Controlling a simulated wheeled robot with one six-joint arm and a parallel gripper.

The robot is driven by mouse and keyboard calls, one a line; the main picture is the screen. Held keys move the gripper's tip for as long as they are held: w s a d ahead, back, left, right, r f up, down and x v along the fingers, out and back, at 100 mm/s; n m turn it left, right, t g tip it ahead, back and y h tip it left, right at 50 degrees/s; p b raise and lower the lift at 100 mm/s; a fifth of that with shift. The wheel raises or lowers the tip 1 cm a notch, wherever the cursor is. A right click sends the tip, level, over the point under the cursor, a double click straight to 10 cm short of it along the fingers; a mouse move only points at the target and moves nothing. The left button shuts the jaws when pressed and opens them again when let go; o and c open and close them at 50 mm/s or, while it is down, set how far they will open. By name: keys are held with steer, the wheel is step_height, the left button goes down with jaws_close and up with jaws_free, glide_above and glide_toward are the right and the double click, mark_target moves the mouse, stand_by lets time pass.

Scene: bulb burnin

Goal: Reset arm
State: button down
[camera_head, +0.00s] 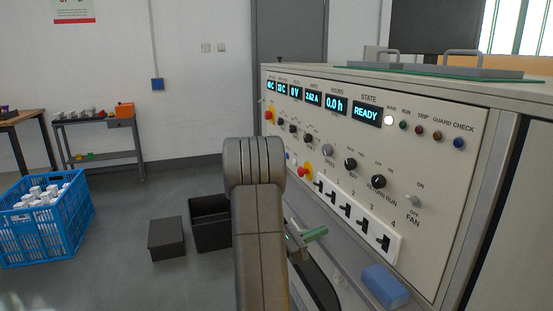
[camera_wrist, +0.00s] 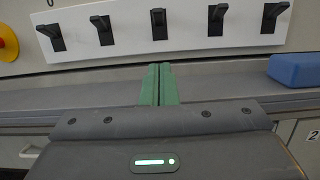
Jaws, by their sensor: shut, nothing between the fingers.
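My gripper (camera_head: 312,236) is in front of the control panel (camera_head: 440,125), below its row of black switches. In the wrist view the two green fingers (camera_wrist: 159,84) are pressed together with nothing between them. Their tips point towards the white switch strip (camera_wrist: 180,38) and appear a little below it. My arm hides part of the panel's lower left in the head view. The panel's state display (camera_head: 367,114) reads READY.
A blue block (camera_head: 385,287) lies on the ledge right of my gripper; the wrist view shows it too (camera_wrist: 297,69). A red emergency knob (camera_head: 305,172) is left of the switches. A black bin (camera_head: 209,222) and blue crate (camera_head: 75,222) stand on the floor at left.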

steer(key=shift+v, duration=2.05)
steer(key=shift+r, duration=0.15)
